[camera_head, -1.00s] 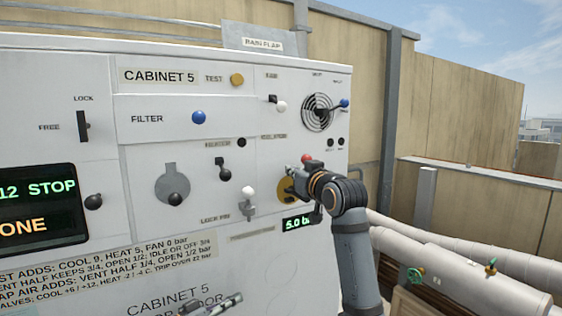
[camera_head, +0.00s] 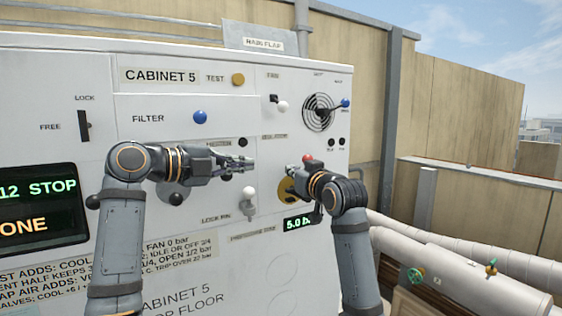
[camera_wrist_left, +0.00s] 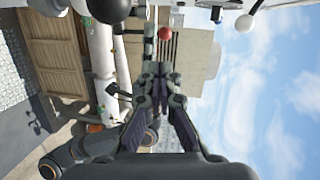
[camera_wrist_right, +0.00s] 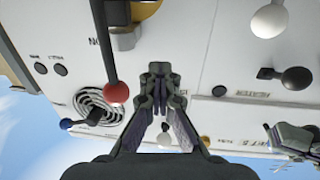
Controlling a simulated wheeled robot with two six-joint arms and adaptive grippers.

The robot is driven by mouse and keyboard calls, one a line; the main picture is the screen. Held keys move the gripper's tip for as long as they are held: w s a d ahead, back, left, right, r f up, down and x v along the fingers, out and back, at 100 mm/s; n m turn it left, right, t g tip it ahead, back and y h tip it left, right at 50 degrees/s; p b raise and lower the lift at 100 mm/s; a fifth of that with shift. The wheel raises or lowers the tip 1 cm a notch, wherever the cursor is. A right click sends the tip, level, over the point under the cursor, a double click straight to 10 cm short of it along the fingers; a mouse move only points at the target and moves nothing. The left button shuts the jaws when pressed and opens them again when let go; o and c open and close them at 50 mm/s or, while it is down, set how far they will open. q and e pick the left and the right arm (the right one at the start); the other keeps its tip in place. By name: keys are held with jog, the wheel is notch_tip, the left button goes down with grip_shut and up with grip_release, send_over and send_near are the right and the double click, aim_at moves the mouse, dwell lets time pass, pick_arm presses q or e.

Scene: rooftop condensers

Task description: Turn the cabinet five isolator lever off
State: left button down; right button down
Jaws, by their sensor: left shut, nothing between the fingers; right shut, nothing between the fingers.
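The isolator lever shows its red ball (camera_head: 307,157) above a yellow disc (camera_head: 286,190) on the right of the cabinet front. In the right wrist view the red ball (camera_wrist_right: 115,92) sits on a dark rod that runs to the yellow disc (camera_wrist_right: 147,9). My right gripper (camera_head: 290,171) is shut and empty, in front of the disc and beside the ball; contact cannot be told. My left gripper (camera_head: 252,163) is shut and empty, left of the lever and pointing toward it. In the left wrist view the red ball (camera_wrist_left: 165,33) appears beyond its fingertips.
A white-knobbed lock pin (camera_head: 249,193) is below my left gripper. A fan lever with a white ball (camera_head: 282,106) and a round vent with a blue-balled lever (camera_head: 345,103) are above. My left arm covers part of the panel. Pipes (camera_head: 460,265) run at lower right.

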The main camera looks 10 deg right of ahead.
pick_arm(q)
jog(key=x, duration=1)
jog(key=shift+d+m, duration=0.2)
jog(key=shift+m, duration=0.1)
jog(key=shift+s+f, duration=0.15)
pick_arm(e)
jog(key=shift+s+r, duration=0.1)
pick_arm(q)
jog(key=shift+w+d+r+y, duration=0.2)
jog(key=shift+d+r+y, duration=0.15)
jog(key=shift+d, duration=0.35)
pick_arm(e)
jog(key=shift+d, duration=0.1)
pick_arm(q)
jog(key=shift+a, duration=0.1)
pick_arm(e)
jog(key=c, duration=2.1)
grip_release()
